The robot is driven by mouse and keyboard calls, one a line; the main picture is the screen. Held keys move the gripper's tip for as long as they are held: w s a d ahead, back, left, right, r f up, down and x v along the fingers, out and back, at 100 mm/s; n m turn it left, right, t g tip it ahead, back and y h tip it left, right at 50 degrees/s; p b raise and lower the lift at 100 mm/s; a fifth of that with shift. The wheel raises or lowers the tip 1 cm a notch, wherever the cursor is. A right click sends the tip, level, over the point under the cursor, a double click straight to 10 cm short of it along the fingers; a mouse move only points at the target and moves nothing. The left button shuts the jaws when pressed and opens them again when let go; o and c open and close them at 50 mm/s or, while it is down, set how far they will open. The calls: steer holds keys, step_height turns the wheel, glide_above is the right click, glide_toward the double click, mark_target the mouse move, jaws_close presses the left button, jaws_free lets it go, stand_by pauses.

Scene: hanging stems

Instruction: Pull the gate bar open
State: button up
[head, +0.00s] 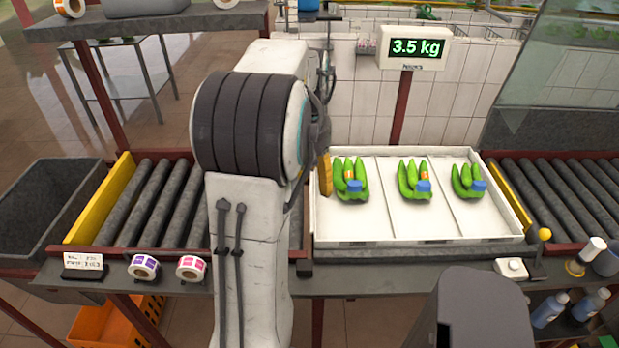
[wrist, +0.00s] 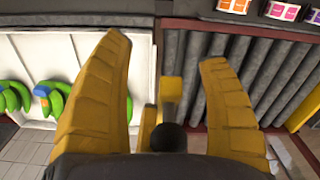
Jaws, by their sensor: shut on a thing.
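My gripper shows in the wrist view (wrist: 165,70) as two ribbed yellow fingers standing either side of a short yellow piece. I take this piece to be part of the gate bar (wrist: 171,92); a dark round knob sits below it in the picture. The fingers are closed in on it, though their contact is not clearly visible. In the head view one finger of my gripper (head: 325,176) shows at the left edge of the white crate. My arm hides the other finger and the gate bar there.
The white crate (head: 378,230) holds green banana bunches with blue bands in three compartments. Grey rollers (head: 165,200) lie left of it and more rollers (head: 570,195) right. A yellow bar (head: 510,200) stands by the right rollers. A display (head: 415,47) reads 3.5 kg. Label rolls (head: 144,267) sit in front.

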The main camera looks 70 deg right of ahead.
steer(key=shift+a+r+p, duration=0.15)
steer(key=shift+r+p, duration=0.4)
steer(key=shift+r, duration=0.35)
